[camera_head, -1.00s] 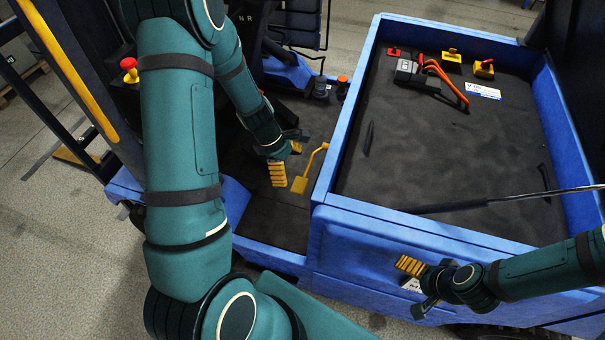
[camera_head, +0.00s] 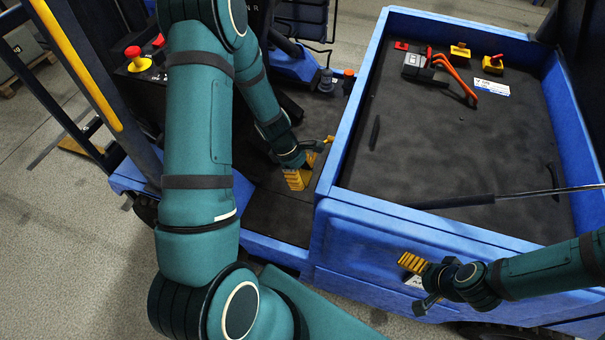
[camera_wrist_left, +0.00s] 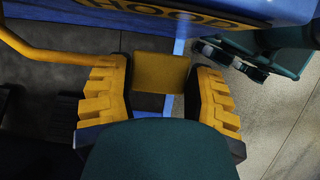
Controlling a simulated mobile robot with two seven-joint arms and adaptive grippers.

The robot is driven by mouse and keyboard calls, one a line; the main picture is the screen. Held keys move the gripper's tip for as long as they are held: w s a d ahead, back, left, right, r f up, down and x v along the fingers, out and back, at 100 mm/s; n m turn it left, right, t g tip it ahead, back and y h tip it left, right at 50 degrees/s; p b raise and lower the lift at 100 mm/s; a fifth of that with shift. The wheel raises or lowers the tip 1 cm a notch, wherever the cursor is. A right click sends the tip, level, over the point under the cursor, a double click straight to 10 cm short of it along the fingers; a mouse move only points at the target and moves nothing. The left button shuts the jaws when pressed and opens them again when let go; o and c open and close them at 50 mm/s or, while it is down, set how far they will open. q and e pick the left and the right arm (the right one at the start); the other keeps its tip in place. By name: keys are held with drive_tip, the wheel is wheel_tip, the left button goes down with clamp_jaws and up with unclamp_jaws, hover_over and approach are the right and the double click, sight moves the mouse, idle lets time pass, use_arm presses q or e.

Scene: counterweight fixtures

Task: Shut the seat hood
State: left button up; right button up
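A blue edge lettered HOOD (camera_wrist_left: 200,17) crosses the top of the left wrist view. In the head view, an open blue compartment (camera_head: 370,208) takes up the right side; a raised hood cannot be made out clearly. A yellow handle with a flat square pad (camera_wrist_left: 162,72) and a bent bar is in the left wrist view. My left gripper (camera_wrist_left: 160,100) is open, a finger on either side of the pad; contact cannot be told. In the head view the left gripper (camera_head: 300,172) hides most of the handle. My right gripper (camera_head: 416,282) is open and empty before the blue front panel.
A dark rod (camera_head: 490,200) slants across the compartment. Inside are orange cables (camera_head: 455,80), a grey connector (camera_head: 414,66) and yellow blocks with red knobs (camera_head: 492,64). A red button (camera_head: 133,53) stands left of my arm. Open floor (camera_head: 60,230) lies at the left.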

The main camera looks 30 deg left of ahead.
use_arm(q)
wheel_tip(320, 180, down, 2)
drive_tip(key=shift+s+f+b, duration=0.1)
drive_tip(key=shift+b, duration=0.75)
drive_tip(key=shift+c, duration=0.4)
drive_tip(key=shift+f, duration=0.1)
clamp_jaws()
drive_tip(key=shift+d, duration=0.1)
drive_tip(key=o, duration=0.6)
unclamp_jaws()
drive_tip(key=shift+c, duration=0.2)
drive_tip(key=o, duration=0.9)
drive_tip(key=shift+s, duration=0.2)
drive_tip(key=shift+w, duration=0.1)
